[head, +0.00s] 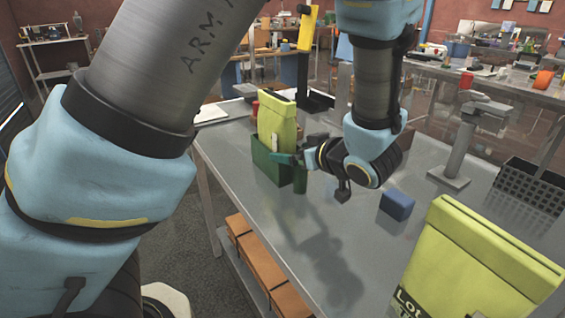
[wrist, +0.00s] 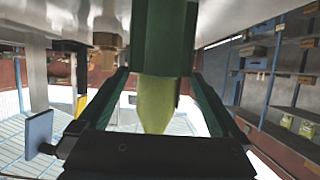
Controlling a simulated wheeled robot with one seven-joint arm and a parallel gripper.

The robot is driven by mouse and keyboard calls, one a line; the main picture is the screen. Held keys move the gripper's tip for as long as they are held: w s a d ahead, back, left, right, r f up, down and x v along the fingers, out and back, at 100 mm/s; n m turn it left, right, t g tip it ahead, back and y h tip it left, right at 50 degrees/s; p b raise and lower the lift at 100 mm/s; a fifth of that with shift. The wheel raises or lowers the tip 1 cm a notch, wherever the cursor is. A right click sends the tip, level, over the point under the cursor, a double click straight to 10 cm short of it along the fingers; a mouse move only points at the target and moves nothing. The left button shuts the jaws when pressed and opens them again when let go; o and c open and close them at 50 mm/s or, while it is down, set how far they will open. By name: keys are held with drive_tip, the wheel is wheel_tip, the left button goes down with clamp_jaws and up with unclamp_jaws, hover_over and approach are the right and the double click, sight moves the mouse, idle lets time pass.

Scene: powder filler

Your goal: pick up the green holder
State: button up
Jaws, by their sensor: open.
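The green holder (head: 266,163) is a dark green open box standing on the grey table. A yellow-green bag (head: 277,124) stands upright in it. My gripper (head: 291,160) is at the holder's right side, with its open jaws pointing at it. In the wrist view, which looks upside down, the holder (wrist: 163,35) hangs from the top with the bag (wrist: 157,105) below it. The two jaw tips (wrist: 160,74) appear on either side of the holder. I cannot tell how deep it sits between them or whether they touch it.
A blue block (head: 397,205) lies on the table right of my gripper. A larger yellow-green bag (head: 480,255) stands at the front right. A grey stand (head: 457,155) and a black basket (head: 530,188) are farther right. Orange boxes (head: 262,262) sit on the shelf below.

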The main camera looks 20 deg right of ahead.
drive_tip(key=x, duration=0.2)
drive_tip(key=p+x, duration=0.1)
drive_tip(key=x, duration=0.2)
drive_tip(key=shift+s+f, duration=0.15)
drive_tip(key=shift+f, duration=0.05)
drive_tip(key=shift+c, duration=0.4)
drive_tip(key=c, duration=0.9)
drive_tip(key=shift+c, duration=0.3)
drive_tip(key=shift+d+r, duration=0.1)
drive_tip(key=shift+r, duration=0.05)
